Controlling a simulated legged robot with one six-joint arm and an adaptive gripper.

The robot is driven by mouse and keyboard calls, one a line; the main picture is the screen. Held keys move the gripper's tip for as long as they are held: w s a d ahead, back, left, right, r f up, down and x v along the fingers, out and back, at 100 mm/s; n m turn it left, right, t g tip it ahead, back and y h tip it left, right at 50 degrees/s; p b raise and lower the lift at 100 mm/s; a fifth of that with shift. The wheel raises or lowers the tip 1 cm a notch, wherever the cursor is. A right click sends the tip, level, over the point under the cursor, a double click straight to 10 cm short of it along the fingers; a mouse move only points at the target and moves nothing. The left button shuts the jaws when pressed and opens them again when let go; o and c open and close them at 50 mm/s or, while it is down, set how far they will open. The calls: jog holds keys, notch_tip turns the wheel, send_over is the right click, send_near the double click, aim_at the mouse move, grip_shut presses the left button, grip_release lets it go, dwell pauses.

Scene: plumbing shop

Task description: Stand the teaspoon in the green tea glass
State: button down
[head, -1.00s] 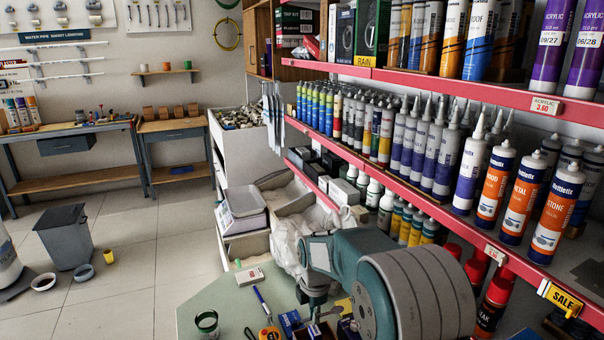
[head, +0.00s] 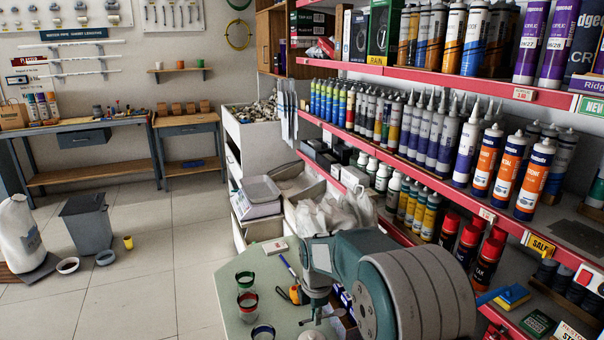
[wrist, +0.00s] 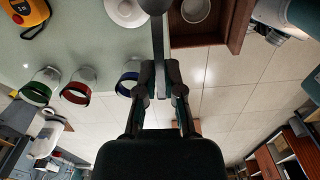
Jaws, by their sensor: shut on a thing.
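The green tea glass (head: 245,281) is a small clear glass with a green band, upright on the pale green table (head: 225,262). It also shows at the left of the wrist view (wrist: 40,88). A red-banded glass (head: 247,303) and a blue-banded glass (head: 263,331) stand in line before it. My gripper (wrist: 163,92) is shut on the teaspoon (wrist: 158,45), a dark, narrow shape running up between the fingers to a rounded end at the top edge. In the head view my gripper (head: 316,318) is right of the glasses, apart from them; the spoon is hard to make out there.
An orange tape measure (head: 294,294), a blue pen (head: 287,264) and a small white box (head: 275,245) lie on the table. The wrist view shows a white saucer (wrist: 126,12) and a wooden tray (wrist: 232,30) with a round cup (wrist: 195,10). Stocked shelves border the right.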

jog(key=shift+w+d+f+m, duration=0.1)
jog(key=shift+d+f+m, duration=0.1)
jog(key=shift+f+m, duration=0.1)
jog(key=shift+d+m, duration=0.3)
jog(key=shift+d, duration=0.05)
jog(key=s+d+f+m, duration=0.2)
jog(key=d+f+m, duration=0.7)
jog(key=m, duration=1.1)
jog(key=shift+s+d, duration=0.3)
jog(key=shift+d, duration=0.9)
jog(key=shift+d+m, duration=0.1)
jog(key=shift+m, duration=0.2)
